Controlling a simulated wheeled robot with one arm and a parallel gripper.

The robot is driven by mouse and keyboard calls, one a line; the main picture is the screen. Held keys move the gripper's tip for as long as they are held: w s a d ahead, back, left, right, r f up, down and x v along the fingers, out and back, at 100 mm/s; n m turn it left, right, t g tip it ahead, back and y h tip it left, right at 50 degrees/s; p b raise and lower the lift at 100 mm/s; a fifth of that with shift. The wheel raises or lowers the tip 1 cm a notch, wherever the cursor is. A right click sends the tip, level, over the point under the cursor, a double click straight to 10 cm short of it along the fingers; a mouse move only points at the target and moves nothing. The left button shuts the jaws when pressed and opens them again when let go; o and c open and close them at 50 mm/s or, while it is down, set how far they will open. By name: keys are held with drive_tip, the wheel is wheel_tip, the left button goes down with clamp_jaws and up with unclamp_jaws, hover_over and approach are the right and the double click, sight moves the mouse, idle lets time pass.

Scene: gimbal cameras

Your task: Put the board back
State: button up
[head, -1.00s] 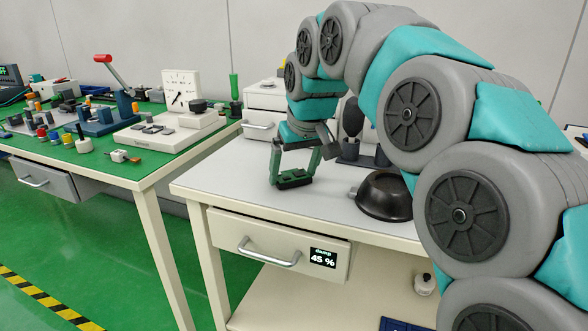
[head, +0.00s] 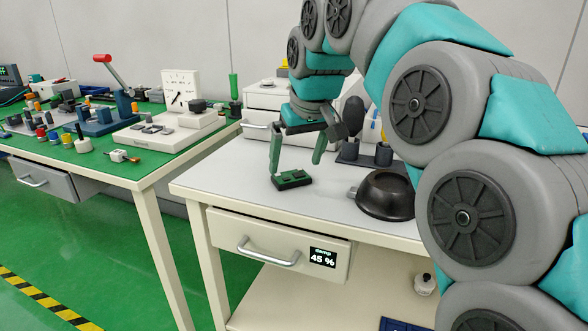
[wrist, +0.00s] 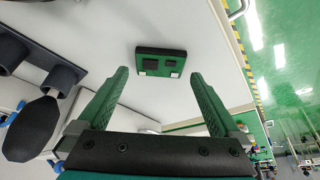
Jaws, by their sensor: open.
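The board (head: 291,180) is a small dark green block lying flat on the white worktop (head: 240,165), near its front left part. In the wrist view the board (wrist: 161,62) lies beyond the fingertips, with dark squares and two small white patches on it. My gripper (head: 297,168) is open and empty, its green fingers spread above the board. In the wrist view my gripper (wrist: 158,72) shows the board in the gap ahead of its fingers, apart from both.
A black round bowl (head: 385,195) with a stub handle stands right of the board. Dark cylindrical holders (head: 365,153) stand behind it. A drawer (head: 280,245) below shows "damp 45 %". A green bench (head: 100,160) at left carries several instruments.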

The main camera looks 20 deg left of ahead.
drive_tip(key=v, duration=0.8)
drive_tip(key=shift+s+d+r, duration=0.1)
drive_tip(key=shift+r, duration=0.05)
drive_tip(key=shift+s, duration=0.1)
